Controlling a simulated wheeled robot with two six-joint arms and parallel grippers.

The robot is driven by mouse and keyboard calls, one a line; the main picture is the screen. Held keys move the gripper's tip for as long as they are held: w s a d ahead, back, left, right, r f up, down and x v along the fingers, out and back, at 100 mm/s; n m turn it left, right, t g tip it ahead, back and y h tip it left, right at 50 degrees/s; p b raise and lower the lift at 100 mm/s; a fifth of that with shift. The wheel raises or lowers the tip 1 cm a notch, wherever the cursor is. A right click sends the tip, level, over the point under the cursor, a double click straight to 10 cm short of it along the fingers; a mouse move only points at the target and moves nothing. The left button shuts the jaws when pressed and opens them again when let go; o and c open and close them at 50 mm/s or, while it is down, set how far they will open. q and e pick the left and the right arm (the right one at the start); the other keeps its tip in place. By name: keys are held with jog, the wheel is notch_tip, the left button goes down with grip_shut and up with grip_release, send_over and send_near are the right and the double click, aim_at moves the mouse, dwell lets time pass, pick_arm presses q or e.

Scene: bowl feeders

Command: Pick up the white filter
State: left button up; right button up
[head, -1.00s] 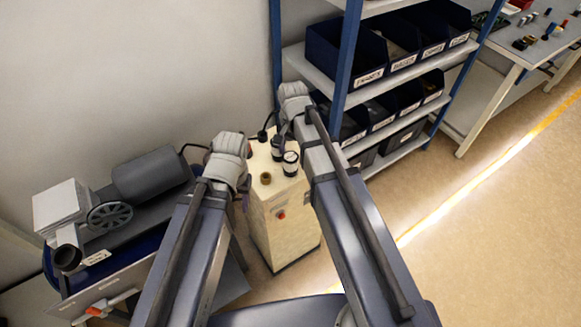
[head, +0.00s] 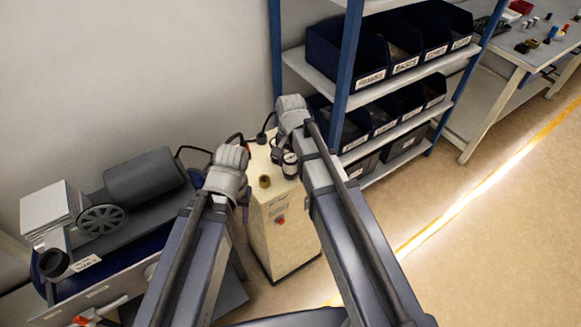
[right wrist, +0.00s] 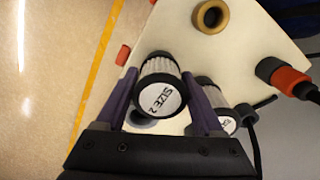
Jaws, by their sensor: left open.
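A white ribbed filter with a dark cap and a white "SIZE 2" label (right wrist: 162,97) is between the purple fingers of my right gripper (right wrist: 160,80) in the right wrist view. Whether the fingers touch it or stand just clear is hard to tell. A second, similar filter (right wrist: 219,118) is beside it, partly behind the right finger. Two filters show small in the head view, one of them (head: 290,165) beside my right arm, on the cream cabinet (head: 284,240). My left gripper (head: 245,192) is open near the cabinet's left side, mostly hidden by its wrist.
A brass ring fitting (head: 265,181) sits on the cabinet top. A grey motor (head: 147,177) on a bench is at the left. A shelf with blue bins (head: 348,62) stands behind. The floor at the right is clear.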

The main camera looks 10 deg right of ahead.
grip_shut()
dwell(0.3)
notch_tip(320, 180, up, 10)
jog(key=p, duration=1)
jog(key=shift+a, duration=0.15)
